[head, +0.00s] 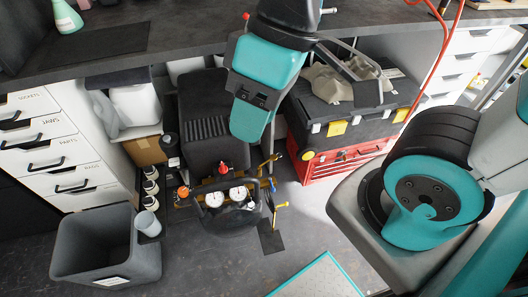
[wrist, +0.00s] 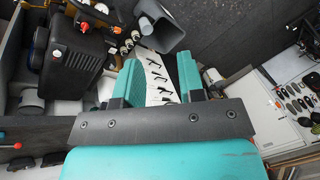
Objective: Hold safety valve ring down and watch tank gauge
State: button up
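A dark air compressor (head: 203,108) stands on the floor under the bench in the head view. Two white round gauges (head: 238,193) and a red knob (head: 224,168) show at its front; the dial readings are too small to tell. I cannot make out the safety valve ring. In the wrist view the compressor's black body (wrist: 76,55) is at upper left, with a white dial (wrist: 101,8) near the top edge. My gripper (wrist: 160,72) is open and empty, its teal fingers apart, with white drawers visible between them. It is away from the compressor, touching nothing visible.
A grey bin (head: 108,252) stands at front left, beside white drawers (head: 58,150). A red tool chest (head: 335,160) with a black toolbox (head: 350,118) on it is right of the compressor. The bench top (head: 170,28) overhangs. The floor before the compressor is mostly clear.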

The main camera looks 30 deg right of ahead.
aim_at(273, 157)
jog(key=u, duration=0.6)
jog(key=k, duration=0.65)
jog(key=u, duration=0.7)
jog(key=i, duration=1)
jog(key=z, duration=0.85)
jog(key=i, duration=0.5)
jog(key=z, duration=0.6)
